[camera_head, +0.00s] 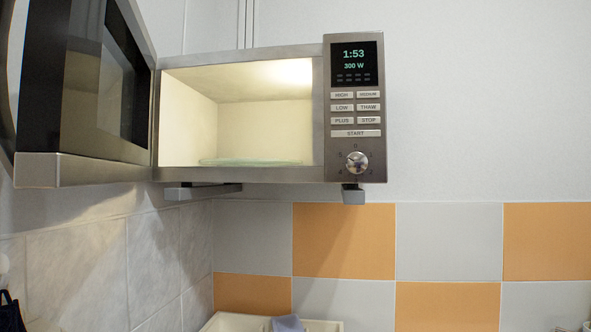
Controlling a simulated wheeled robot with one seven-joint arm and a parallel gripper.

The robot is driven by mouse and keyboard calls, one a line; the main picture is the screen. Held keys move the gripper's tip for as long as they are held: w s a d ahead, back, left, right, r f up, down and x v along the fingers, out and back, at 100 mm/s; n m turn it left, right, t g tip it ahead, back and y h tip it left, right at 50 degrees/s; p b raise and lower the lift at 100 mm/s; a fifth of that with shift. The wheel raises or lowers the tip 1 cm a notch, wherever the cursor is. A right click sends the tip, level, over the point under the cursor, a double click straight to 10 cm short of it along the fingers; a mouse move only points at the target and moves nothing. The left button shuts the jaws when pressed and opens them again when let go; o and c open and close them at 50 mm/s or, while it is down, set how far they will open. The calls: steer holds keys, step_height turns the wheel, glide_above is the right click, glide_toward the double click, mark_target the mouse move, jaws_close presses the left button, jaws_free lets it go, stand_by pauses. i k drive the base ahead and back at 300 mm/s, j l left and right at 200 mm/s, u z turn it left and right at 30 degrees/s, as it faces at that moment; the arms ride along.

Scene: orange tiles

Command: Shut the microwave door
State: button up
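The microwave (355,188) hangs on the wall in the upper middle of the head view, on dark brackets. Its door (84,167) is wide open, hinged on the left side and swung out toward me along the left of the picture. The lit cavity (240,130) is empty except for a glass turntable plate (250,161) on its floor. The control panel (355,120) on the right shows 1:53 and 300 W. My gripper is not in this view.
A bracket (353,194) shows under the microwave. Orange and white tiles (345,240) cover the wall below. A pale basin or tray (235,322) with a bluish item (288,323) stands at the bottom edge. A dark object (10,312) is at lower left. The space in front of the cavity looks clear.

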mark_target(86, 103)
steer(key=u, duration=0.9)
